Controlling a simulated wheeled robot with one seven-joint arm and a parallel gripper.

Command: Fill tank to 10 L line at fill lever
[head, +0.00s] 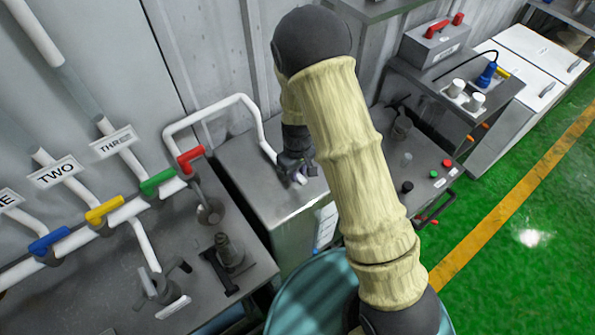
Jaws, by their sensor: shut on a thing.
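My gripper (295,165) is at the top of a grey metal box-shaped tank (295,208), beside the lower end of a white pipe (268,152). It is shut on a small pale piece (300,178), mostly hidden by the fingers; I cannot tell whether this is the fill lever. A red lever (190,158) sits on the white piping left of the tank, apart from my gripper. A white label with blue (326,225) is on the tank's front. No 10 L line or liquid level can be made out.
Green (158,182), yellow (104,210) and blue (48,240) levers line the pipe at left, near a sign reading TWO (57,173). A dark bench (215,285) stands below. A teal drum (310,298) is in front of the tank. Green floor at right is open.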

